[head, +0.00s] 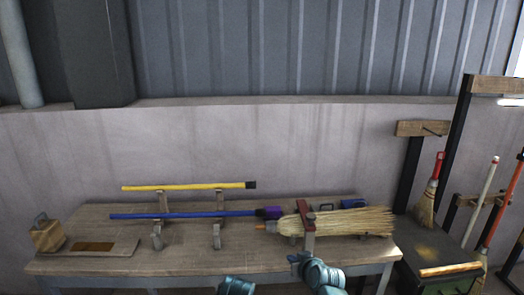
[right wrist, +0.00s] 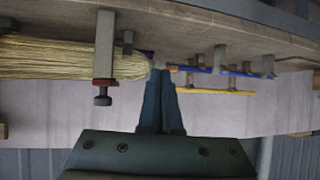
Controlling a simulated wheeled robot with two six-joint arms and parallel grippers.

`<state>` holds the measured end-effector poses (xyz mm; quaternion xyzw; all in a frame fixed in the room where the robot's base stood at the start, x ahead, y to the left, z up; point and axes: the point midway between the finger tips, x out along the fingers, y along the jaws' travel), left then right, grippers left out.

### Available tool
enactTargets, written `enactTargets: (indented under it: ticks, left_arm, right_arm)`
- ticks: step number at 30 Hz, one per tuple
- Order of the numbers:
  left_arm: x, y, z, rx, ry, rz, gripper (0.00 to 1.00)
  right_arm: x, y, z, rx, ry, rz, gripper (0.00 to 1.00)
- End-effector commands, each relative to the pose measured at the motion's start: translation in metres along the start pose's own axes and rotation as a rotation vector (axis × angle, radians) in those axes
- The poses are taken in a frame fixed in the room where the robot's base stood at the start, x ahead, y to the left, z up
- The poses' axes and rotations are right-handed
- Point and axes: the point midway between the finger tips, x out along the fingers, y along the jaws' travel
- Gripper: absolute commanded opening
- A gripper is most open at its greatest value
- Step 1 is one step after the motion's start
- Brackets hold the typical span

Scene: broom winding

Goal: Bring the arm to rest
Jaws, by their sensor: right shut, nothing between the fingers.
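My right gripper (head: 296,260) is low in front of the workbench's near edge in the head view, near the clamp. In the right wrist view its two dark fingers (right wrist: 160,78) are together, with nothing between them. A straw broom head (head: 350,222) lies on the bench under a clamp with a red top (head: 304,206). The broom head (right wrist: 60,58) and clamp (right wrist: 104,50) also show in the wrist view, left of the fingers and apart from them. My left gripper cannot be made out.
The wooden workbench (head: 190,262) carries a blue pole (head: 180,215) with a purple end, and a yellow pole (head: 185,187), both on stands. A wooden block (head: 46,236) sits at the left. A rack of brooms (head: 428,200) stands at the right.

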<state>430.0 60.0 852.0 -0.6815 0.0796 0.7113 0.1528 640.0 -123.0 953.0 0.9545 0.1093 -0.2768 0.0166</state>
Motion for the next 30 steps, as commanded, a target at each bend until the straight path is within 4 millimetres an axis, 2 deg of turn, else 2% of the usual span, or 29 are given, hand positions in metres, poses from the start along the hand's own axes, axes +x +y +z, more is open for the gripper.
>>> enactTargets:
  ticks: [1, 3, 6, 9, 12, 15, 19, 30]
  left_arm:
    - [-0.007, -0.001, 0.0, 0.0, 0.0, 0.0, 0.5]
    - [-0.012, -0.001, 0.001, 0.0, 0.0, 0.0, 0.5]
    - [-0.018, -0.002, 0.001, 0.0, 0.0, 0.0, 0.5]
    - [-0.023, -0.002, 0.001, 0.0, 0.0, 0.0, 0.5]
    - [-0.026, -0.003, 0.002, 0.0, 0.0, 0.0, 0.5]
    - [-0.028, -0.003, 0.002, 0.0, 0.0, 0.0, 0.5]
    - [-0.029, -0.003, 0.002, 0.0, 0.0, 0.0, 0.5]
    - [-0.029, -0.003, 0.002, 0.0, 0.0, 0.0, 0.5]
  right_arm:
    - [-0.003, -0.027, 0.017, -0.023, -0.111, -0.045, 0.0]
    - [-0.01, -0.055, 0.049, -0.05, -0.278, -0.084, 0.0]
    - [-0.031, -0.082, 0.09, -0.085, -0.512, -0.098, 0.0]
    - [-0.058, -0.097, 0.123, -0.117, -0.715, -0.072, 0.0]
    - [-0.084, -0.103, 0.144, -0.141, -0.872, -0.027, 0.0]
    - [-0.104, -0.105, 0.157, -0.156, -0.978, 0.018, 0.0]
    - [-0.119, -0.105, 0.164, -0.166, -1.049, 0.054, 0.0]
    - [-0.122, -0.105, 0.165, -0.166, -1.063, 0.062, 0.0]
